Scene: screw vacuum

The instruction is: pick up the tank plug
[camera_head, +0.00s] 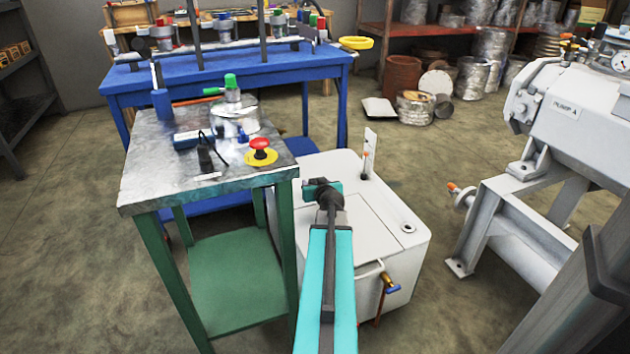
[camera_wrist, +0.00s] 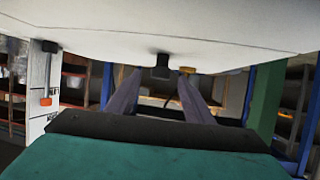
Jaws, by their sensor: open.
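The white tank (camera_head: 370,215) stands on the floor in the middle of the head view. My gripper (camera_head: 318,184) is low over its top, towards the back. In the wrist view, which appears upside down, the tank's top (camera_wrist: 210,40) fills the upper part. A short black knob, apparently the tank plug (camera_wrist: 160,66), stands on it. My gripper (camera_wrist: 160,88) is open, its two fingers pointing towards the plug, which shows between the fingertips. I cannot tell whether they touch it. In the head view my gripper hides the plug.
An orange-tipped rod (camera_head: 364,164) stands right of my gripper, by an upright white plate. A green-legged metal table (camera_head: 170,178) is close on the left; pump A (camera_head: 575,110) stands right, with free floor between.

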